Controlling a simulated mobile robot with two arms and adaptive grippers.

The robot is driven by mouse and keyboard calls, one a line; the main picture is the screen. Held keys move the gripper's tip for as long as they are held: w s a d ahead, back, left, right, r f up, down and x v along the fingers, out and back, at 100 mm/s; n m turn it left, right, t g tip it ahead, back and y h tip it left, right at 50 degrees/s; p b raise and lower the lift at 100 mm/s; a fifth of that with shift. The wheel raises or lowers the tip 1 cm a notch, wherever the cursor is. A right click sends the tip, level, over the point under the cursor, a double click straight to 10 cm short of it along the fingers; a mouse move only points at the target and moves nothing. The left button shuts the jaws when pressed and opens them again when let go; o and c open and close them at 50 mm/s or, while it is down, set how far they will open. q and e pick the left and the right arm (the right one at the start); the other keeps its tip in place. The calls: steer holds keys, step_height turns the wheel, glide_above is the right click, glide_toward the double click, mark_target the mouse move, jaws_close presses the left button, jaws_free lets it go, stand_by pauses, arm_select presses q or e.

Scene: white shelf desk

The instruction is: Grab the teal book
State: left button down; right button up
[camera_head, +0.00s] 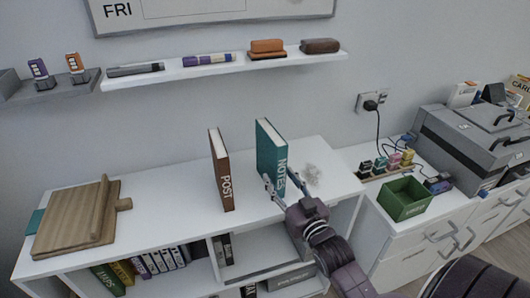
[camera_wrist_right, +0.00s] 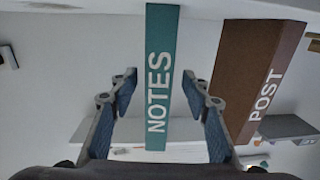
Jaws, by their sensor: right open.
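The teal book (camera_head: 269,146), marked NOTES, stands upright on the white desk top in the head view. In the right wrist view the teal book (camera_wrist_right: 160,75) shows its spine between my fingers. My right gripper (camera_head: 284,186) is open at the book's near spine edge, with one finger on each side. In the right wrist view my right gripper (camera_wrist_right: 158,90) has a gap on both sides of the spine, and the fingers look apart from it. My left gripper is not in view.
A brown book (camera_head: 221,170) marked POST stands upright left of the teal book; it also shows in the wrist view (camera_wrist_right: 257,75). A wooden board (camera_head: 75,220) lies at the desk's left. A green bin (camera_head: 404,199) stands at right. A wall shelf (camera_head: 200,70) runs above.

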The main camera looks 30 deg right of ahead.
mark_target(270, 161)
steer(key=shift+w+r, duration=0.1)
steer(key=shift+w, duration=0.25)
steer(key=shift+w+d+r, duration=0.15)
steer(key=shift+w+d, duration=0.05)
steer(key=shift+w, duration=0.7)
steer(key=w, duration=0.2)
steer(key=w+p, duration=0.1)
steer(key=w, duration=0.1)
steer(key=shift+d+r, duration=0.15)
steer(key=shift+d, duration=0.25)
steer(key=shift+w, duration=0.45)
jaws_close()
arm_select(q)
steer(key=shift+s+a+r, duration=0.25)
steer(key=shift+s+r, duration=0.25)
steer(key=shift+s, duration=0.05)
arm_select(e)
steer(key=shift+r, duration=0.1)
